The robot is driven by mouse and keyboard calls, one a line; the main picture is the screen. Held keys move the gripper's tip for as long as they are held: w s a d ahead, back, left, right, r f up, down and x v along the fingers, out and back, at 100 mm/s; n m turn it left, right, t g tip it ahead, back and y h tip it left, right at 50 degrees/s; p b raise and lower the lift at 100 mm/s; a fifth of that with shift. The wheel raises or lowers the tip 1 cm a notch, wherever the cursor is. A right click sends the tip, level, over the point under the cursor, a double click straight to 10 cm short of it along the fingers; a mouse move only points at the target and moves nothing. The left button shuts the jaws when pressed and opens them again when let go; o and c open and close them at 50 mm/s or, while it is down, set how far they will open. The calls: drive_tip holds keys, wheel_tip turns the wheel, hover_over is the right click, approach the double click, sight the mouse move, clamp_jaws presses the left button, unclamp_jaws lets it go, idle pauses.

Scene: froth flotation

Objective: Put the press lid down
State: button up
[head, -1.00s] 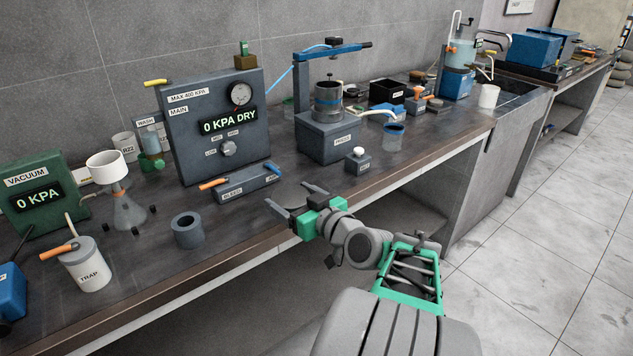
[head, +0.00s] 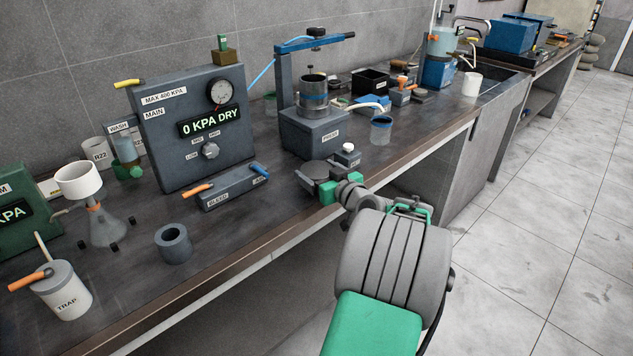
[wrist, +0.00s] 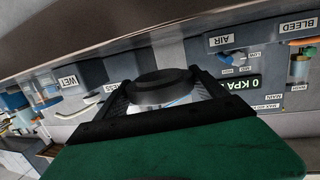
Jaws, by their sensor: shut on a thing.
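The press lid (head: 322,170) is a dark, flat, round disc. It sits between the fingers of my gripper (head: 318,176) at the bench's front part, in front of the press (head: 318,133). In the wrist view, the lid (wrist: 160,88) fills the gap between both fingers (wrist: 160,98), roughly level. My gripper is shut on it. I cannot tell whether its underside touches the bench. The press carries an upright grey cylinder (head: 314,97) under a blue lever arm (head: 312,43).
A small white-knobbed block (head: 347,155) stands close right of the lid. The BLEED block (head: 233,187) lies to the left, and a grey ring (head: 173,244) stands nearer the front. A blue cup (head: 381,130) is beyond. Bench (head: 262,220) between ring and gripper is clear.

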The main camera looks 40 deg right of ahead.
drive_tip(key=shift+w+d+f, duration=0.1)
drive_tip(key=shift+w+f, duration=0.2)
wheel_tip(320, 180, down, 3)
drive_tip(key=shift+d+f, duration=0.1)
drive_tip(key=shift+f+b, duration=0.3)
drive_tip(key=o, duration=1.5)
drive_tip(key=shift+o, duration=1.2)
drive_tip(key=shift+f, duration=0.15)
